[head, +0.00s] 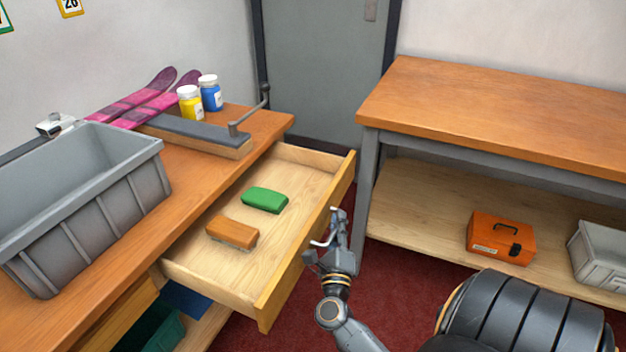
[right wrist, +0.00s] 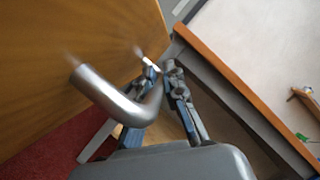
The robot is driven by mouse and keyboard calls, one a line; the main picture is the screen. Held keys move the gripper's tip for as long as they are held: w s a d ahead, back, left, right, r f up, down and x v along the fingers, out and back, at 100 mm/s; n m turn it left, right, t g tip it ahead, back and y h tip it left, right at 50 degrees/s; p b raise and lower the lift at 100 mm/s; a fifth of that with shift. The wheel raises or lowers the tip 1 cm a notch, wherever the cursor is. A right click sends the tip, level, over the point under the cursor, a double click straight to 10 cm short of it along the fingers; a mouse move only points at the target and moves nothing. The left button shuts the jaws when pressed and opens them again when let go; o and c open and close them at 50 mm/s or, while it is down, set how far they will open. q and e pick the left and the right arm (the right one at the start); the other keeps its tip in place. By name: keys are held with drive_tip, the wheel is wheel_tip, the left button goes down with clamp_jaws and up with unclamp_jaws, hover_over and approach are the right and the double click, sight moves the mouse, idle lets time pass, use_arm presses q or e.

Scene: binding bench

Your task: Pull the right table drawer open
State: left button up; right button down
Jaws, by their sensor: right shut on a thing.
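The right table drawer (head: 285,263) is pulled well out from under the wooden bench. It holds a green block (head: 265,199) and an orange-brown block (head: 232,232). My right gripper (head: 332,238) is at the outer face of the drawer front, shut on the metal bar handle (head: 321,243). In the right wrist view, the bent silver handle (right wrist: 112,98) runs from the wooden drawer front (right wrist: 60,50) to between the fingers of my right gripper (right wrist: 158,72). My left gripper is not in view.
A grey bin (head: 85,200) stands on the bench top (head: 185,195), with pink skis (head: 135,105) and yellow (head: 190,103) and blue (head: 210,93) jars behind. A second table (head: 480,105) on the right has an orange toolbox (head: 500,238) on its shelf. Red floor (head: 395,265) lies between.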

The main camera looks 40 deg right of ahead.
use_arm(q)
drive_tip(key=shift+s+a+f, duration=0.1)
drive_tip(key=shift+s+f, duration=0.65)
use_arm(e)
drive_tip(key=shift+s+d+f, duration=0.1)
drive_tip(key=shift+s+d, duration=0.15)
drive_tip(key=shift+s, duration=0.45)
drive_tip(key=shift+s+d, duration=0.3)
drive_tip(key=shift+s, duration=0.4)
drive_tip(key=shift+s+d+f, duration=0.1)
drive_tip(key=shift+s+d, duration=0.15)
drive_tip(key=shift+s, duration=0.45)
drive_tip(key=c, duration=1.7)
unclamp_jaws()
drive_tip(key=shift+r, duration=0.1)
drive_tip(key=v, duration=1.2)
